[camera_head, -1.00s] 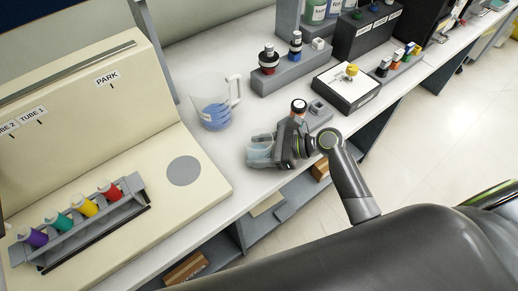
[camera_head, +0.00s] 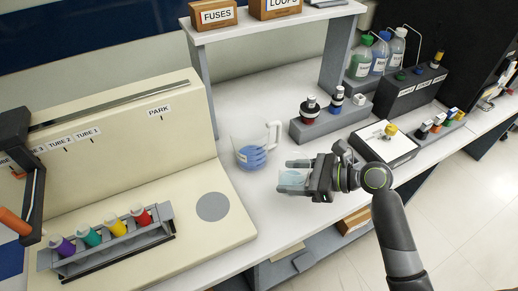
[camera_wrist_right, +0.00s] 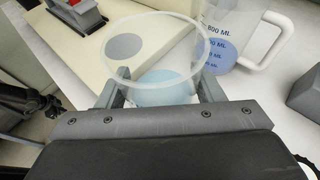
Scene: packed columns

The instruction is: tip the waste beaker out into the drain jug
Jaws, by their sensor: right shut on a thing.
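My right gripper (camera_head: 297,177) is shut on the waste beaker (camera_head: 291,180), a small clear beaker with pale blue liquid in it. In the right wrist view the beaker's round rim (camera_wrist_right: 155,15) shows between the fingers, with the liquid low inside. The drain jug (camera_head: 258,139), clear with a white handle and darker blue liquid, stands upright on the bench just left of and behind the beaker. It also shows in the right wrist view (camera_wrist_right: 222,43) at upper right. The beaker is beside the jug, not over it.
A cream station (camera_head: 130,240) with a grey disc (camera_head: 213,207) and a rack of coloured tubes (camera_head: 110,240) is at left. A grey block (camera_head: 335,122) with bottles and a white-topped box (camera_head: 383,145) are at right. Bare bench lies around the jug.

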